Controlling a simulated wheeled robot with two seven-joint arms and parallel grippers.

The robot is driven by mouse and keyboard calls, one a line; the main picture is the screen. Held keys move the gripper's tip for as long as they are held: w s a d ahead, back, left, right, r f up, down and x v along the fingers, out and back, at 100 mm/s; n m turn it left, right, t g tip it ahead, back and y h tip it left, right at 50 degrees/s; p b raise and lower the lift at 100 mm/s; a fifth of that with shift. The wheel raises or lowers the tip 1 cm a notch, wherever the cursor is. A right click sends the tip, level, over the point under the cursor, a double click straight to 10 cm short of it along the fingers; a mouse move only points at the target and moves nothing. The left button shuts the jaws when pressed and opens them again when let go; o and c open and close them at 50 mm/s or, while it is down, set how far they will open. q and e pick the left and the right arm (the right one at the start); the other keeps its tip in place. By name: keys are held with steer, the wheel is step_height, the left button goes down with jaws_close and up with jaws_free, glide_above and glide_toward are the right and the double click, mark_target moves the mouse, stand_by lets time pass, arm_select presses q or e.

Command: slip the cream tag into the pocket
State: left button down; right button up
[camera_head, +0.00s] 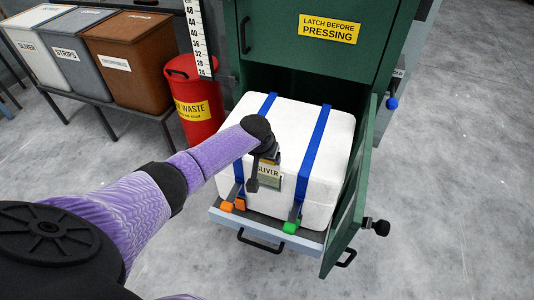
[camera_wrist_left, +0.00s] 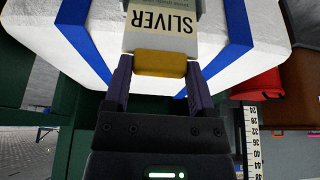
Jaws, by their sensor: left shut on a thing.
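The cream tag (camera_head: 268,170) reads SLIVER and stands at the front face of the white strapped bale (camera_head: 286,125). In the left wrist view the tag (camera_wrist_left: 165,36) appears upside down, with a yellow tab (camera_wrist_left: 160,64) at its near end. My left gripper (camera_wrist_left: 159,72) is shut on that tab; in the head view it (camera_head: 263,167) is between the blue straps. A grey-green pocket (camera_head: 272,182) shows just beneath the lettering, against the bale. The tag's far end meets or overlaps the pocket; I cannot tell how deep it sits. My right gripper is out of view.
The bale rests on a grey tray (camera_head: 232,219) in a green press (camera_head: 312,40), its door (camera_head: 346,215) open at right. A red waste bin (camera_head: 194,100) and labelled boxes stand left.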

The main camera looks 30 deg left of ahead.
arm_select(q)
steer(key=shift+f, duration=0.15)
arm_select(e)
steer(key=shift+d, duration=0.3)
